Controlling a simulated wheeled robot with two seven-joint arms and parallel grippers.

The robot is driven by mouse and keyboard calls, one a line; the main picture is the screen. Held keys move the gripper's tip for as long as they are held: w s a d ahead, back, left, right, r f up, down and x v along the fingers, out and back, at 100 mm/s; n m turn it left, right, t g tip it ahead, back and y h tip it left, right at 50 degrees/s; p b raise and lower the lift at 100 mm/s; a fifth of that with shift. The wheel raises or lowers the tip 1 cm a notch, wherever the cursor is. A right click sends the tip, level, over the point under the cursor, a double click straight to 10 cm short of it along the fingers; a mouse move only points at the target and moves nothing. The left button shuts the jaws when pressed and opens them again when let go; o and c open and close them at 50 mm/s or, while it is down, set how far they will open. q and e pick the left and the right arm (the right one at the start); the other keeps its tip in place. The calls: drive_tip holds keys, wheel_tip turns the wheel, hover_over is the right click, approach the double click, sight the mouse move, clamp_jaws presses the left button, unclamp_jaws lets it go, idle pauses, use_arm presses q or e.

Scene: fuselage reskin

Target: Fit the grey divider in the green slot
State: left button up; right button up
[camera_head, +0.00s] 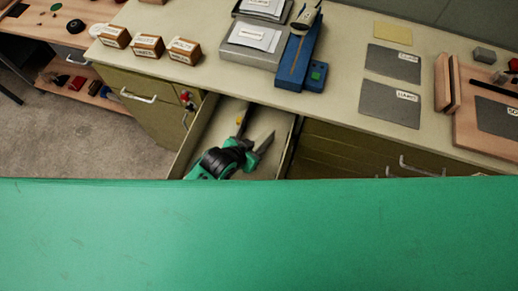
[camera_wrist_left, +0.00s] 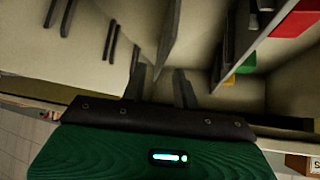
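My left gripper (camera_head: 262,142) reaches down into the open drawer (camera_head: 205,130). In the left wrist view its two dark fingers (camera_wrist_left: 160,90) stand apart. A thin grey plate (camera_wrist_left: 170,40), seen nearly edge-on, shows between and beyond the fingertips; it looks like the grey divider, and no clear contact with either finger shows. Green (camera_wrist_left: 245,65), red (camera_wrist_left: 295,22) and yellow (camera_wrist_left: 229,78) markings lie to the right of the fingers in that view. The green one appears to mark the green slot, whose opening I cannot make out. My right gripper is not in view.
The worktop above the drawer carries labelled wooden blocks (camera_head: 148,46), a grey box (camera_head: 250,45), a blue tool (camera_head: 298,60) and dark plates (camera_head: 390,104). The drawer's side walls are close around the left gripper. The near part of the drawer is hidden in the head view.

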sight(259, 147)
use_arm(q)
drive_tip(key=shift+p+x, duration=0.35)
drive_tip(key=shift+x, duration=1.5)
drive_tip(key=shift+s, duration=0.1)
clamp_jaws()
